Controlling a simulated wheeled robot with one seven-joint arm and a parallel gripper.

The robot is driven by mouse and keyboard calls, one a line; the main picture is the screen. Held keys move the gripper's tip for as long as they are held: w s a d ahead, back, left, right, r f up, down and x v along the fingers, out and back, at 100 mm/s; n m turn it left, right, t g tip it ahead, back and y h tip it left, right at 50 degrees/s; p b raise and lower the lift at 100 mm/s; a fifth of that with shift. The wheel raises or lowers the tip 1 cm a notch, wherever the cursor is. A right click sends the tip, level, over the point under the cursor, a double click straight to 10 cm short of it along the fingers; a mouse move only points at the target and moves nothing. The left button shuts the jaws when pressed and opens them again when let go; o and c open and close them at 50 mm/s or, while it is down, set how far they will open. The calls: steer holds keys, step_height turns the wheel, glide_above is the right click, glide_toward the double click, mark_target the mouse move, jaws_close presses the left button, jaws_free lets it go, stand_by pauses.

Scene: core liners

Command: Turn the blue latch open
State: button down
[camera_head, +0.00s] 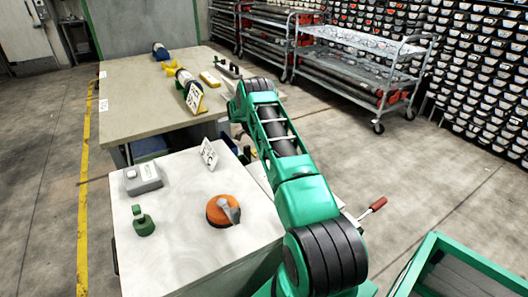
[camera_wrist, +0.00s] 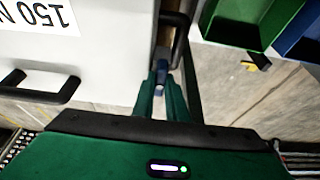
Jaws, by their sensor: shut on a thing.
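In the wrist view my gripper (camera_wrist: 162,80) has its two green fingers closed together at the edge of a light grey cabinet front. A small blue piece, which looks like the blue latch (camera_wrist: 162,66), shows between the fingertips. Most of the latch is hidden by the fingers, so its angle is hard to tell. In the head view my green arm reaches forward past the white-topped cabinet, and the gripper and latch are hidden there.
The cabinet front has a dark handle (camera_wrist: 40,90) and a "150 N" label (camera_wrist: 40,16). Another dark handle (camera_wrist: 178,32) stands close beyond my fingertips. A green bin (camera_wrist: 240,18) and a blue bin (camera_wrist: 300,32) are at right. An orange knob (camera_head: 222,210) sits on the white top.

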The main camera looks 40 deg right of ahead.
steer(key=shift+d, duration=0.1)
stand_by(0.3)
steer(key=c, duration=1.8)
jaws_free()
steer(key=shift+o, duration=0.2)
steer(key=w+a+r, duration=0.1)
steer(key=a+r, duration=0.1)
steer(key=a, duration=0.4)
steer(key=w+a+r, duration=0.2)
steer(key=a, duration=0.5)
steer(key=shift+w+a+r, duration=0.25)
steer(key=shift+w+r, duration=0.05)
